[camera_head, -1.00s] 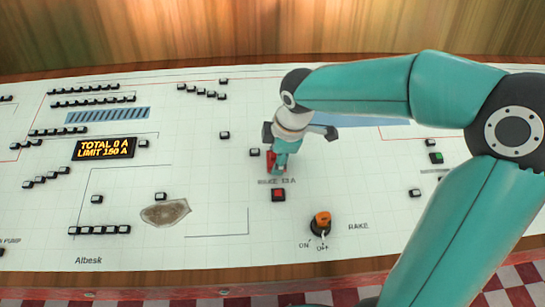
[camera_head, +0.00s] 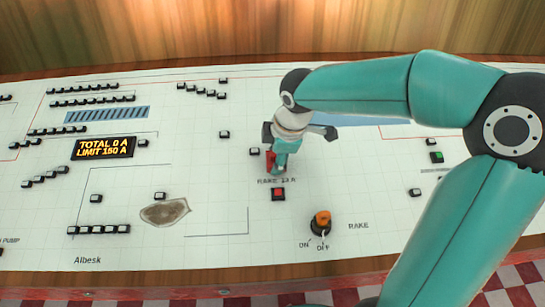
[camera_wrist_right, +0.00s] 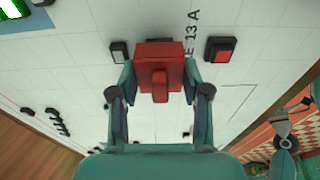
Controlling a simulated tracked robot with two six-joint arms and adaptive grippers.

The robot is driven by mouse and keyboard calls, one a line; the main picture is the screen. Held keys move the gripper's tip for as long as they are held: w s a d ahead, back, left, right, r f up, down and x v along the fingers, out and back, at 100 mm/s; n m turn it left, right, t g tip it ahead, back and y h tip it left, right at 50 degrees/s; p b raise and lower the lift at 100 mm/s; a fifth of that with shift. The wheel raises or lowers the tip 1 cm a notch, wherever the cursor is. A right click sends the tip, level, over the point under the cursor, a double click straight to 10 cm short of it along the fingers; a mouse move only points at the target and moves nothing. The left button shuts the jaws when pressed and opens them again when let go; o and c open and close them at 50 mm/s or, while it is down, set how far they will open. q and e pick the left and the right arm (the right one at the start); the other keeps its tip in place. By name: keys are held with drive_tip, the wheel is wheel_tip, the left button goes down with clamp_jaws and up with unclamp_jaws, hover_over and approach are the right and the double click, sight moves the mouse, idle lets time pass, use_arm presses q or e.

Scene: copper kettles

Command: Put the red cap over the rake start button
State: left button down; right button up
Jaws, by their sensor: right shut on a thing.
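My right gripper (camera_head: 277,168) is shut on the red cap (camera_head: 270,160), a boxy piece with a raised grip. The cap also shows between both fingers in the right wrist view (camera_wrist_right: 158,55). It is over the panel, beyond the "RAKE 13 A" label (camera_head: 276,181). A square red button (camera_head: 278,194) in a dark frame is on the near side of the label, uncovered; in the wrist view it is to the right of the cap (camera_wrist_right: 221,50). I cannot tell whether the cap touches the panel. My left gripper is out of view.
A small pale button (camera_head: 255,152) is close to the cap's left. An orange rake switch (camera_head: 321,219) with ON/OFF marks stands to the near right. A green button (camera_head: 436,158) is at the far right. A brown stone-like piece (camera_head: 166,212) lies left on the white panel (camera_head: 220,215).

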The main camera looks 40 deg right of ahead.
drive_tip(key=shift+b+x, duration=0.65)
drive_tip(key=shift+x, duration=0.25)
drive_tip(key=o, duration=1)
drive_tip(key=shift+d, duration=0.1)
drive_tip(key=shift+s, duration=0.1)
drive_tip(key=shift+p+v, duration=2.95)
drive_tip(key=shift+v, duration=1.05)
drive_tip(key=shift+s, duration=0.1)
